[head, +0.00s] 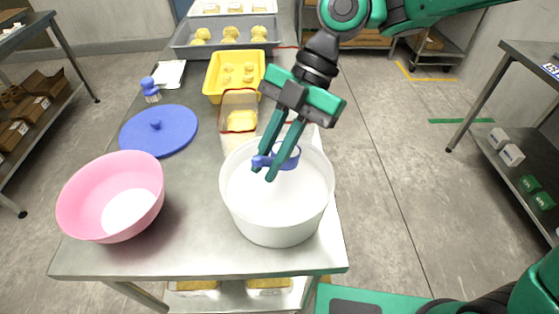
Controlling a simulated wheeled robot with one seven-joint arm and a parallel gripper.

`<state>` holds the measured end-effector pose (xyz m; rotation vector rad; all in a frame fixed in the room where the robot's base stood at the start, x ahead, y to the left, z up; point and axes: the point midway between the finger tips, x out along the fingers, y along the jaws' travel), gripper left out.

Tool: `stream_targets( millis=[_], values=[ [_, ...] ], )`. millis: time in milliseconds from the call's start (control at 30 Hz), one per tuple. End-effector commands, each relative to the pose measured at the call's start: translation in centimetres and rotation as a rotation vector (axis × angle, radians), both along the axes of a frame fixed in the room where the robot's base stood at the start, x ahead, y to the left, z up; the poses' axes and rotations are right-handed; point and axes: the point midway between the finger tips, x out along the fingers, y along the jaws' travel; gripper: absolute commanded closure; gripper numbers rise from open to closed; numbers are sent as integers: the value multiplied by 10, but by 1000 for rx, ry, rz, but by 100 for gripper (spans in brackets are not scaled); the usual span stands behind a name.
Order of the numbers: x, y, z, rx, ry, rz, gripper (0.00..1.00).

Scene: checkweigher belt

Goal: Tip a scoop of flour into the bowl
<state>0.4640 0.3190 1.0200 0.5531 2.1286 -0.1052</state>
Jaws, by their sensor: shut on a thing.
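A wide white tub (276,226) stands near the front right of the steel table, and its inside is white, likely flour. My gripper (264,173) reaches down into the tub's opening, its fingers shut on a blue scoop (287,156). The scoop is at the tub's mouth, partly hidden by the fingers; I cannot tell whether it holds flour. A pink bowl (83,199) stands at the front left of the table, apart from the tub. A white patch (130,208) shows in its bottom.
A blue lid (158,131) lies behind the bowl. A clear container with a reddish rim (239,98) stands just behind the tub. Farther back are a yellow tray (213,76), a grey tray (183,45) with dough pieces and a blue-handled brush (151,90). The table (190,235) is bare between bowl and tub.

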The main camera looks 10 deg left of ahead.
Motion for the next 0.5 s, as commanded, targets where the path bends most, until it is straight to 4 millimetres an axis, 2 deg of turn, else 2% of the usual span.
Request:
stream_targets(
  millis=[500],
  values=[
    [0, 0, 31, 1, -1, -2, 100]
  ],
)
